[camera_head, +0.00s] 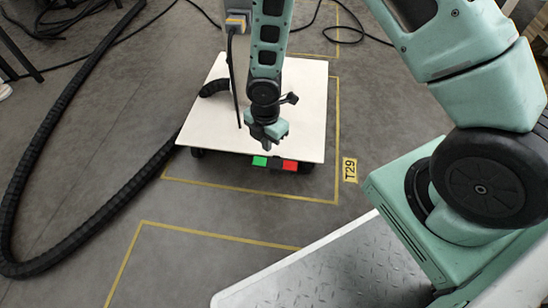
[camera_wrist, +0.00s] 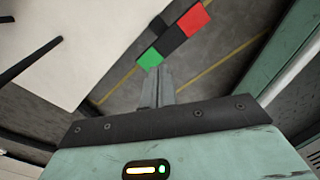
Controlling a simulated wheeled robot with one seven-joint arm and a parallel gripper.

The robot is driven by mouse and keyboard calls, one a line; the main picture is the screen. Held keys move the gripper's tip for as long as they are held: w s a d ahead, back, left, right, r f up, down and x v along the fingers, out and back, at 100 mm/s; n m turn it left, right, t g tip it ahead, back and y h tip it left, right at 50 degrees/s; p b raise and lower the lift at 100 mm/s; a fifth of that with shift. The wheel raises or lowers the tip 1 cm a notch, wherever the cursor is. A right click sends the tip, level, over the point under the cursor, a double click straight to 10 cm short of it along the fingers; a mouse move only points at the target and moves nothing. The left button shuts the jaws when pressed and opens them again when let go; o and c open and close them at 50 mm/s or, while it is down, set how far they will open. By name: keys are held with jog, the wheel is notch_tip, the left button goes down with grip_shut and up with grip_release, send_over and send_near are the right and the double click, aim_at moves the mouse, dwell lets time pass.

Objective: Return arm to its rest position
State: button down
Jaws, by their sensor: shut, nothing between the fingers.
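My gripper (camera_head: 267,146) hangs at the end of my teal arm, in front of and over the front part of a white platform (camera_head: 305,120) in the head view. In the wrist view my gripper's two grey fingers (camera_wrist: 157,75) are together with nothing between them. Their tips appear close to a green square (camera_wrist: 151,58) in the picture; I cannot tell the gap. The arm's upper links run out of the top of the head view.
Green (camera_head: 260,161) and red (camera_head: 290,166) squares sit on the platform's front edge. A black cable hose (camera_head: 42,140) curves over the floor at left. Yellow floor lines surround the platform, with a T29 label (camera_head: 350,170) to its right. A metal tread plate (camera_head: 335,270) lies in front.

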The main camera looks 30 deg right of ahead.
jog(key=shift+r, duration=0.1)
dwell(0.4)
jog(key=s+a+r+m+p, duration=0.2)
jog(key=s+r+m+p, duration=0.1)
jog(key=r, duration=0.6)
jog(key=s+a+r+m+p, duration=0.2)
jog(key=s+r+m, duration=0.15)
jog(key=r, duration=0.65)
jog(key=s+a+r+m+p, duration=0.2)
jog(key=s+r+m+p, duration=0.1)
jog(key=r, duration=0.6)
jog(key=s+r+m+p, duration=0.5)
jog(key=s+r+m, duration=0.1)
jog(key=s+r, duration=0.55)
notch_tip(320, 180, up, 37)
jog(key=w+p, duration=0.1)
jog(key=p, duration=3.5)
jog(key=shift+a+y, duration=0.15)
jog(key=shift+y, duration=0.15)
